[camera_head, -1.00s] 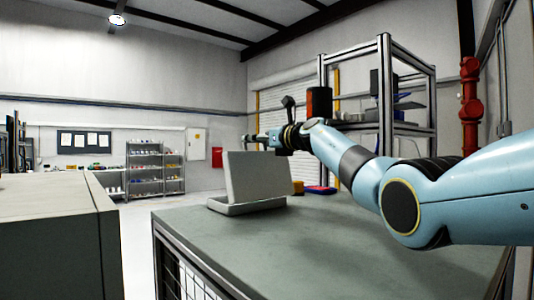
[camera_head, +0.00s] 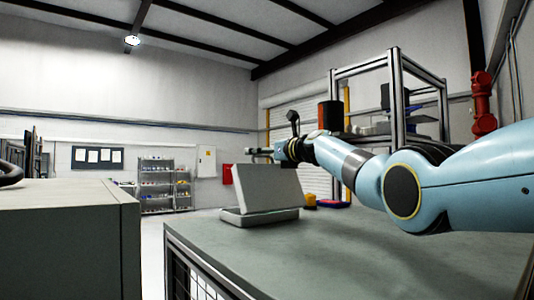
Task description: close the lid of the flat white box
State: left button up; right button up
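The flat white box stands on the grey-green table (camera_head: 330,262), its base (camera_head: 240,219) flat on the top. Its lid (camera_head: 268,188) is open, raised steeply from the base and slightly tilted. My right arm comes in from the right, and my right gripper (camera_head: 262,151) is just above and behind the lid's top edge. Its fingers are small and partly hidden, so I cannot tell whether they are open or touch the lid. My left gripper is not identifiable in view.
A yellow object (camera_head: 310,201) and a blue-and-red item (camera_head: 334,204) lie behind the box to the right. A grey cabinet (camera_head: 70,240) stands at the left, with a gap before the table. A metal frame rack (camera_head: 397,100) stands behind. The table's front is clear.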

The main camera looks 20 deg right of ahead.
jog(key=shift+d+r, duration=0.35)
jog(key=shift+r, duration=0.05)
notch_tip(320, 180, up, 9)
jog(key=shift+a+r, duration=0.15)
jog(key=shift+a, duration=0.1)
jog(key=shift+d, duration=0.1)
